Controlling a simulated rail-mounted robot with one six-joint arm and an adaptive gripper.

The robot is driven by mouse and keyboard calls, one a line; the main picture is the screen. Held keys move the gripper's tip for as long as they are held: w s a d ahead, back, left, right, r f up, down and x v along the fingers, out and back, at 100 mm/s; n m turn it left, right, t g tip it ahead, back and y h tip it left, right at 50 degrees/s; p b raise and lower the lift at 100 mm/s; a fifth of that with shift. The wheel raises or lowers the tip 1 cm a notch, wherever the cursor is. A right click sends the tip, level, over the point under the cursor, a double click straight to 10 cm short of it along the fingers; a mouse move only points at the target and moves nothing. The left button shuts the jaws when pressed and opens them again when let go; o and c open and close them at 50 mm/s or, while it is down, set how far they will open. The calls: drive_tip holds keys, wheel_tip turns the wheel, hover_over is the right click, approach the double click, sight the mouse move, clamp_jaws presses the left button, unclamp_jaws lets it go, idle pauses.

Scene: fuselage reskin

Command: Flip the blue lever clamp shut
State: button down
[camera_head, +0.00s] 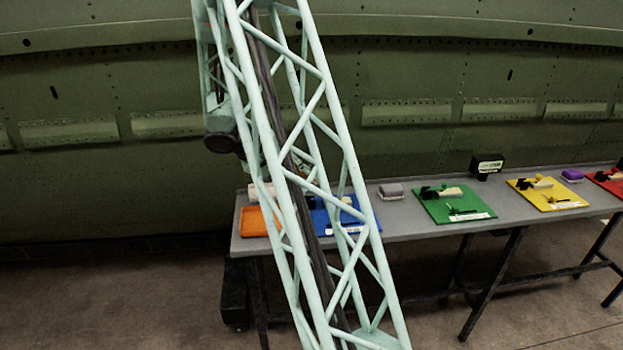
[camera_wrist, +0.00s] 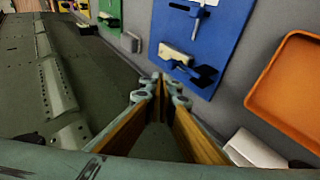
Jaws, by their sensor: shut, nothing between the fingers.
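The blue board (camera_wrist: 236,42) with its lever clamp shows at the upper middle of the wrist view. A cream block (camera_wrist: 176,54) and a dark clamp part (camera_wrist: 203,75) sit at its near end. A blue handle piece with a pale rod (camera_wrist: 198,18) is farther up the board. I cannot tell the lever's exact position. My gripper (camera_wrist: 158,80) is shut and empty, its fingertips just below and left of the board's near edge in the picture. In the head view the blue board (camera_head: 365,204) is partly hidden behind my lattice arm.
An orange tray (camera_wrist: 262,100) lies right of the board, with a white block (camera_wrist: 254,150) nearer. The grey table (camera_head: 400,228) also holds a grey block (camera_head: 391,191), green (camera_head: 466,212) and yellow (camera_head: 572,201) boards, and a black box (camera_head: 487,165). The green fuselage wall (camera_head: 420,140) stands close behind.

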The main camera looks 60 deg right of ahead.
drive_tip(key=shift+r, duration=0.2)
drive_tip(key=s+a+r+p, duration=0.1)
drive_tip(key=r, duration=0.5)
drive_tip(key=s+a+r+p, duration=0.1)
drive_tip(key=a+r, duration=0.1)
drive_tip(key=r, duration=0.5)
drive_tip(key=shift+a, duration=0.25)
idle(0.8)
drive_tip(key=s+a+r+n+t+y, duration=0.2)
drive_tip(key=s+a, duration=0.3)
drive_tip(key=a, duration=1.2)
drive_tip(key=s+a+r+n+t+y, duration=0.3)
drive_tip(key=s+a+r+t+y, duration=0.1)
drive_tip(key=a, duration=1.3)
drive_tip(key=s+a+r+n+t+y, duration=0.2)
drive_tip(key=s+a, duration=0.6)
drive_tip(key=a, duration=0.9)
wheel_tip(320, 180, up, 3)
drive_tip(key=shift+s+f+n+t+y, duration=0.25)
drive_tip(key=shift+n+t+y, duration=0.2)
drive_tip(key=shift+n, duration=0.25)
